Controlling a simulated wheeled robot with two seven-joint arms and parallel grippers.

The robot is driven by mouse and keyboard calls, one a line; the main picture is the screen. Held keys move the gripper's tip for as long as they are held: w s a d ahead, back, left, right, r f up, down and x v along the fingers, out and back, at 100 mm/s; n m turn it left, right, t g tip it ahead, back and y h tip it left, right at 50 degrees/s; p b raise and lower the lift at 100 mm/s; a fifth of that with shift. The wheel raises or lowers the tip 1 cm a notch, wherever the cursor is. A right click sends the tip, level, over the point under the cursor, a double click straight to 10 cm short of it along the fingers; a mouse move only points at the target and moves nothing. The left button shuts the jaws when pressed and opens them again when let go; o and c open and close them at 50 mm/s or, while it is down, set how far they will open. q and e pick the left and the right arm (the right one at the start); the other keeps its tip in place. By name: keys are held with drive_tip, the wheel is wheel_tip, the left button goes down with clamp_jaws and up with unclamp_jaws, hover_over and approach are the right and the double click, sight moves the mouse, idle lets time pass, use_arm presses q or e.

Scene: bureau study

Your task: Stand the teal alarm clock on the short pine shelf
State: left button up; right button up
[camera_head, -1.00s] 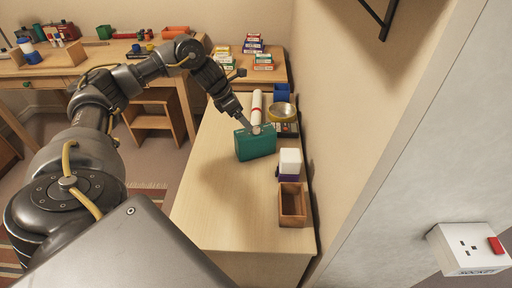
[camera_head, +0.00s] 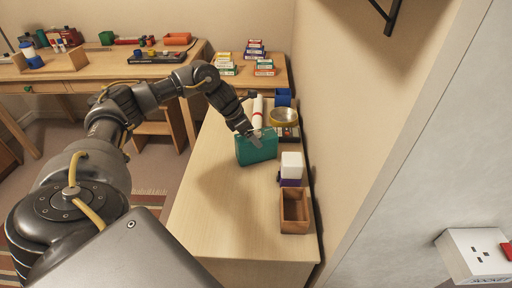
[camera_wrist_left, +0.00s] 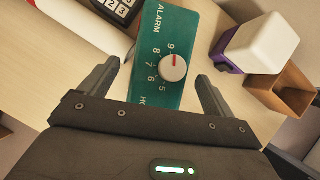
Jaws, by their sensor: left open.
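The teal alarm clock (camera_head: 256,153) stands on the pale wood cabinet top, near its middle; in the left wrist view it shows as a teal face (camera_wrist_left: 184,30) with a white knob, numerals and the word ALARM. My left gripper (camera_head: 255,139) is at the clock from above. In the left wrist view its open fingers (camera_wrist_left: 155,82) lie either side of the clock's near end, with gaps on both sides. I cannot pick out the short pine shelf with certainty; a black bracket (camera_head: 388,12) shows on the wall at the top. My right gripper is not in view.
Along the wall side of the cabinet top (camera_head: 215,215) are a white roll (camera_head: 257,108), a brass-coloured bowl (camera_head: 283,116), a white-and-purple block (camera_head: 291,166) and an open wooden box (camera_head: 294,211). The cabinet's near-left area is clear. A desk (camera_head: 100,72) stands behind.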

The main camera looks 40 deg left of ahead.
use_arm(q)
drive_tip(key=x, duration=0.5)
drive_tip(key=shift+w+d, duration=0.1)
drive_tip(key=shift+w, duration=0.05)
drive_tip(key=c, duration=1.4)
